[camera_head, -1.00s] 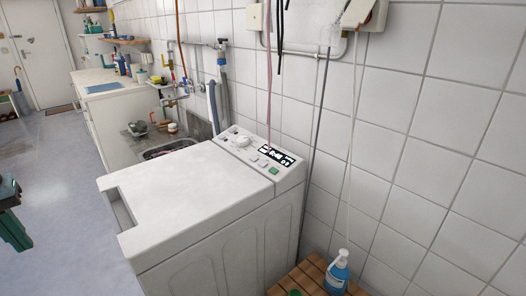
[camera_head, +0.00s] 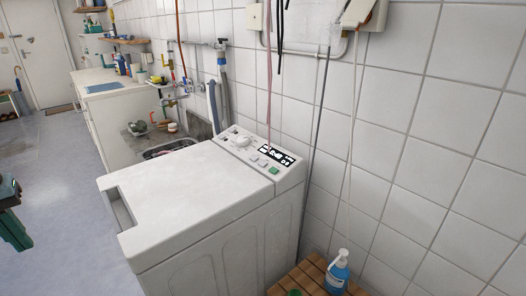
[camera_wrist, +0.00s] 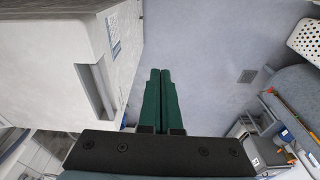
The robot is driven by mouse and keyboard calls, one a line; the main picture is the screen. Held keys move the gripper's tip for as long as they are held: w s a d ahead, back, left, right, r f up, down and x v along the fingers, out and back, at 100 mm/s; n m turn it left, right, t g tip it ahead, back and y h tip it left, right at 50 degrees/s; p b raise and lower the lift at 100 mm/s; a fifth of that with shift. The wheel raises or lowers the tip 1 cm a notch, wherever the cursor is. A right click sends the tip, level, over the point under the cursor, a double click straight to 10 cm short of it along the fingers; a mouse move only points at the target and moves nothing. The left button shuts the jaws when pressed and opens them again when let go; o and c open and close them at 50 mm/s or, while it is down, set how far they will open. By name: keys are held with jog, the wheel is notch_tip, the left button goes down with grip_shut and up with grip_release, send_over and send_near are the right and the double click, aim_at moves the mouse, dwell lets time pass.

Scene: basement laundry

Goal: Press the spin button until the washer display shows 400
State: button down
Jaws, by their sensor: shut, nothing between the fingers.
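The white top-loading washer (camera_head: 190,190) stands against the tiled wall in the head view. Its control panel at the back holds a round knob (camera_head: 243,141), a dark display (camera_head: 276,154), grey buttons (camera_head: 258,160) and a green button (camera_head: 274,170). The display's characters are too small to read. My gripper (camera_wrist: 160,72), with green fingers, is shut and empty in the wrist view. It points down beside the washer, above the floor, well away from the panel. In the head view part of it (camera_head: 14,230) shows at the left edge.
A sink (camera_head: 170,148) and a white counter (camera_head: 105,95) lie beyond the washer. A blue bottle (camera_head: 338,272) stands on a slatted wooden surface (camera_head: 310,275) at front right. Hoses and cords hang on the wall behind the panel. The floor at left is clear.

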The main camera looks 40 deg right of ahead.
aim_at(263, 163)
jog(key=w+d+f+m+h, duration=0.1)
jog(key=w+d+f+m, duration=0.1)
jog(key=d, duration=0.6)
jog(key=w+d+f+m+h, duration=0.1)
jog(key=w+d+f, duration=0.1)
jog(key=d, duration=0.7)
jog(key=w+d+f+m+h+p, duration=0.1)
jog(key=w+d+f+m+h, duration=0.1)
jog(key=d, duration=0.6)
jog(key=shift+w+d+m, duration=0.3)
jog(key=shift+w, duration=0.15)
jog(key=s+d+h, duration=0.1)
jog(key=d, duration=0.5)
jog(key=s+d+m+h, duration=0.1)
jog(key=d+h, duration=0.1)
jog(key=d, duration=0.4)
jog(key=s+d+r+h+p, duration=0.1)
jog(key=d, duration=0.6)
jog(key=shift+s+g+h, duration=0.1)
jog(key=shift+g+h, duration=0.2)
jog(key=s+d+r+h, duration=0.1)
jog(key=d+r+h, duration=0.2)
jog(key=d, duration=0.8)
notch_tip(263, 163, up, 2)
jog(key=shift+s+d+r+n+h, duration=0.2)
jog(key=shift+s+d+n+h, duration=0.1)
jog(key=shift+d+n, duration=0.1)
jog(key=shift+f, duration=0.1)
